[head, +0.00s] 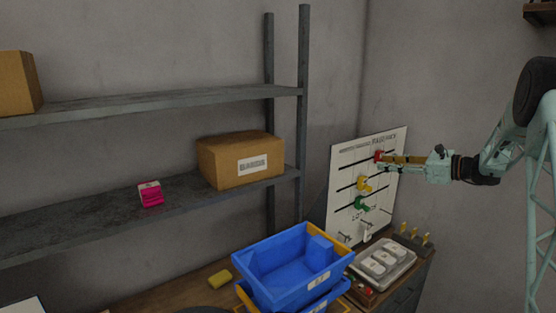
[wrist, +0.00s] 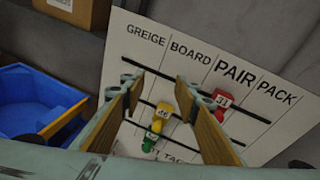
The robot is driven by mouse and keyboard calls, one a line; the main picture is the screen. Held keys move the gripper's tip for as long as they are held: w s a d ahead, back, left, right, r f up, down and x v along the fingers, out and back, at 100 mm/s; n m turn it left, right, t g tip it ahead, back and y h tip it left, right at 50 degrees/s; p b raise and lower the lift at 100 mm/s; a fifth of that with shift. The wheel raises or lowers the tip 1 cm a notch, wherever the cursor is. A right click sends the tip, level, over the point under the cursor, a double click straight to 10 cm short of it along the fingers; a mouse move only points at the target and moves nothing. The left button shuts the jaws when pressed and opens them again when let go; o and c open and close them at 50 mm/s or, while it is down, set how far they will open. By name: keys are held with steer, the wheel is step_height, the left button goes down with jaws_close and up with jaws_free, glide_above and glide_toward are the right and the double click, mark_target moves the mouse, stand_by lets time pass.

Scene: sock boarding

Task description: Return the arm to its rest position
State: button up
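My gripper (head: 392,158) is raised in front of the white board (head: 346,160). In the wrist view its two tan fingers (wrist: 160,88) are apart, with nothing held between them. A red tag marked 31 (wrist: 222,100) is on the board, just right of the right finger in that view. In the head view the red tag (head: 379,156) shows by the fingertips; I cannot tell whether they touch. A yellow tag marked 46 (wrist: 164,111) and a green tag (wrist: 151,140) are lower on the board, seen through the finger gap.
A blue bin (head: 290,262) stands on the bench left of the board. A grey tray with white pieces (head: 383,262) and several gold pegs (head: 414,235) are below my arm. A shelf at left holds a cardboard box (head: 240,160) and a pink item (head: 150,194).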

steer(key=s+a+r+n+g+h+b, duration=0.1)
steer(key=s+a+r+n+g+b, duration=0.2)
steer(key=s+a, duration=0.8)
steer(key=s+a+r+n+g+h+b, duration=0.1)
steer(key=s+a+r+n+g, duration=0.2)
steer(key=s+a+n, duration=0.55)
steer(key=s+a+f+n+g+h+b, duration=0.15)
steer(key=s+a, duration=0.25)
steer(key=s, duration=0.8)
steer(key=s+a+n+g+h+b, duration=0.15)
steer(key=s+a, duration=0.25)
steer(key=s, duration=0.8)
steer(key=s+d+f+n+h+b, duration=0.1)
steer(key=s+d+f+n+h, duration=0.1)
steer(key=s, duration=0.8)
steer(key=s+d+f+n+t+h+b, duration=0.1)
steer(key=s+f+n, duration=0.3)
steer(key=s, duration=0.7)
steer(key=s+d+f+n+t+h+b, duration=0.1)
steer(key=s+d+f+n+h+b, duration=0.1)
steer(key=s, duration=0.8)
steer(key=shift+s+d+f+n+h+b, duration=0.3)
steer(key=shift+f+n+h+b, duration=0.25)
steer(key=shift+f+n+h, duration=0.35)
steer(key=shift+c, duration=0.5)
